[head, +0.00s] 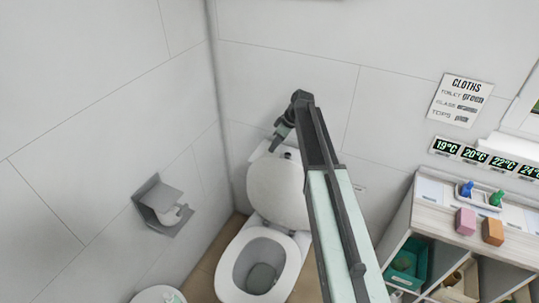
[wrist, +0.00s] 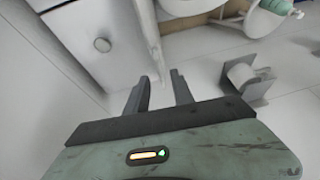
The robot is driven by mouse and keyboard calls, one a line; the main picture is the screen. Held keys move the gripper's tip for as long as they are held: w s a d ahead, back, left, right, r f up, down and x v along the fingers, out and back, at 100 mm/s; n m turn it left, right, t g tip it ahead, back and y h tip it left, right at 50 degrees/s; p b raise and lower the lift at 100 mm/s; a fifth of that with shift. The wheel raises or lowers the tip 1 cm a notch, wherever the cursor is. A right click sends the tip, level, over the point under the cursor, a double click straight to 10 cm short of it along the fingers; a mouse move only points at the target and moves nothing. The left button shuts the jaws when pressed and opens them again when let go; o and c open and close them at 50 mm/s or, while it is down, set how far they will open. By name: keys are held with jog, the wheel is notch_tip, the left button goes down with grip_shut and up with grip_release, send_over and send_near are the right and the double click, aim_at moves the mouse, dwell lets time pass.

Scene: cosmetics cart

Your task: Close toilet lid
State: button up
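The white toilet lid (head: 276,188) stands raised against the cistern in the head view. The open bowl with its white seat (head: 225,268) is below it. In the wrist view the lid (wrist: 148,35) shows nearly edge-on, its tip just beyond my fingers, roughly in line with the gap. My gripper (head: 276,145) points down at the lid's top edge by the cistern. In the wrist view my gripper (wrist: 162,80) has its two fingers apart with nothing held. I cannot tell whether a finger touches the lid. My arm hides part of the lid's right side.
A toilet paper holder (head: 163,205) is on the left wall. A small white round-topped stand (head: 150,294) with a bottle is at the bottom left. A shelf cart (head: 430,215) with coloured blocks stands at the right. The cistern (wrist: 85,40) has a round button.

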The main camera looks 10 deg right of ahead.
aim_at(268, 157)
jog(key=b+x, duration=0.5)
jog(key=x, duration=0.1)
jog(key=shift+d+f, duration=0.1)
jog(key=shift+f, duration=0.15)
jog(key=shift+a+f+b, duration=0.3)
jog(key=shift+f+b, duration=0.05)
jog(key=shift+b, duration=0.2)
jog(key=shift+r, duration=0.1)
grip_shut()
dwell(0.4)
